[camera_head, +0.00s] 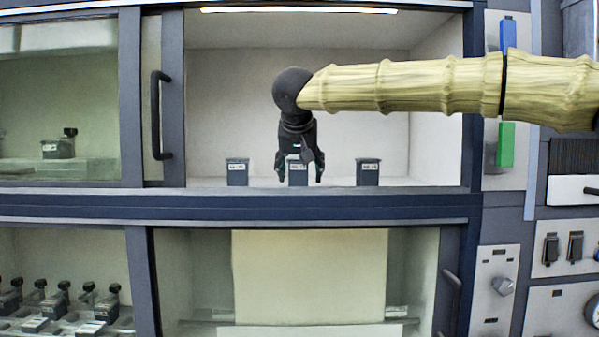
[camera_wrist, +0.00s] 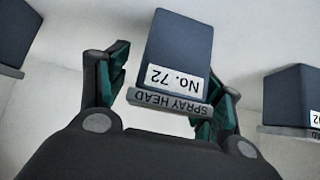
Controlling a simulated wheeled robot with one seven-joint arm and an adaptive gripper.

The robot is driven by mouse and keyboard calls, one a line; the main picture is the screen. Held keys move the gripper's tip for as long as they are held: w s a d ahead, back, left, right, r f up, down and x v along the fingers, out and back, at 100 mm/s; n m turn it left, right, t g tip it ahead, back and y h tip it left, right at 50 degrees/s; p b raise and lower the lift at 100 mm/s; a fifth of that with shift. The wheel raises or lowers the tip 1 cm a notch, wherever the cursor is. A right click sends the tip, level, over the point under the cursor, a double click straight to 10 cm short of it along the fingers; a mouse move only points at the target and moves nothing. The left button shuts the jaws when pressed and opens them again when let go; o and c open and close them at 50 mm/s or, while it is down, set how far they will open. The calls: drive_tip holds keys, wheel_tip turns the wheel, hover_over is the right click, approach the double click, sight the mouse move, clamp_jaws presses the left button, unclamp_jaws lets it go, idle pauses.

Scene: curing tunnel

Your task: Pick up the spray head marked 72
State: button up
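The spray head marked 72 is a dark blue-grey block with a white "No. 72" label and a grey front lip reading "SPRAY HEAD" (camera_wrist: 182,45). In the head view it is the middle block (camera_head: 298,178) of three on the floor of the open upper compartment. My gripper (camera_head: 300,168) points down over it. In the wrist view my gripper (camera_wrist: 167,95) is open, with one green-padded finger on each side of the block. I see a gap at the left finger; the right finger overlaps the lip's edge, so contact there cannot be told.
Similar blocks stand left (camera_head: 237,172) and right (camera_head: 367,172) of it, apart from my fingers. A dark door frame with a black handle (camera_head: 160,115) bounds the compartment at left. A blue sill (camera_head: 300,208) runs along the front.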

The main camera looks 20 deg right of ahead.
drive_tip(key=shift+w+f, duration=0.1)
drive_tip(key=shift+w, duration=0.1)
drive_tip(key=c, duration=1.2)
